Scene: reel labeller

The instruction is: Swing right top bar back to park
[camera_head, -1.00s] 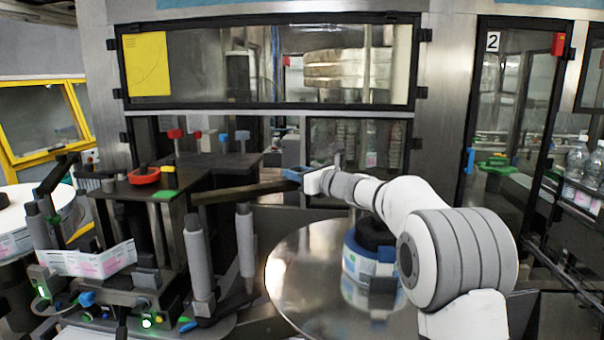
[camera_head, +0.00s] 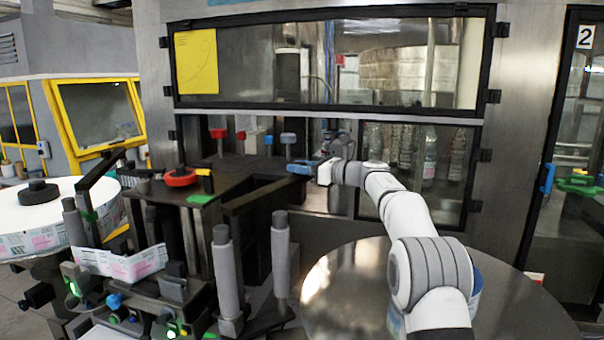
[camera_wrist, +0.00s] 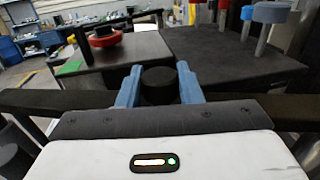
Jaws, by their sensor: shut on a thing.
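The right top bar (camera_head: 264,194) is a long dark bar at the right edge of the labeller's dark top plate (camera_head: 150,190). It runs from front left to back right, ending near my gripper (camera_head: 304,167). In the wrist view my gripper (camera_wrist: 160,86) has its blue fingers on both sides of a black round knob (camera_wrist: 160,84), shut on it. The bar also shows in the wrist view (camera_wrist: 270,108), crossing behind my gripper's grey palm. The palm hides the bar's middle and the knob's base.
Red and blue knobs on posts (camera_head: 288,138) stand on the back plate, close to my gripper. A red ring handle (camera_head: 180,177) lies on the front plate. A round steel table (camera_head: 350,290) is under my arm. The glazed cabinet (camera_head: 330,60) stands close behind.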

